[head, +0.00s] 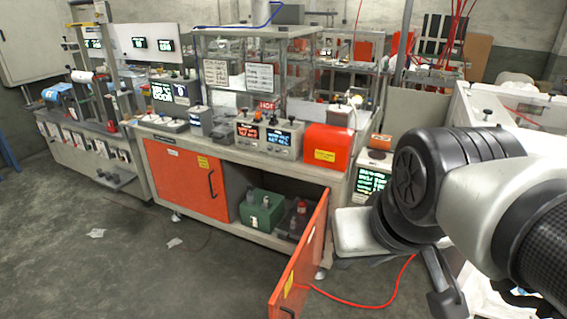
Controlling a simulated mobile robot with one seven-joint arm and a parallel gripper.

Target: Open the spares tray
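I cannot pick out with certainty which thing is the spares tray; no label for it is readable. The open bay of the bench cabinet holds a green case (262,211) and a few small bottles (298,219). Its orange door (300,262) is swung out toward me. The left orange door (187,179) is shut. My arm crosses the right side of the head view and hides what is behind it. A dark hooked piece (444,287) hangs below its black joint; I cannot tell whether it belongs to my gripper. No fingertips show clearly.
The bench top (225,145) carries display units (268,137) and an orange box (328,145). A pale grey slab (358,232) juts out beside my arm. A red cable (362,303) lies on the floor by the open door. The floor (130,270) at front left is mostly clear.

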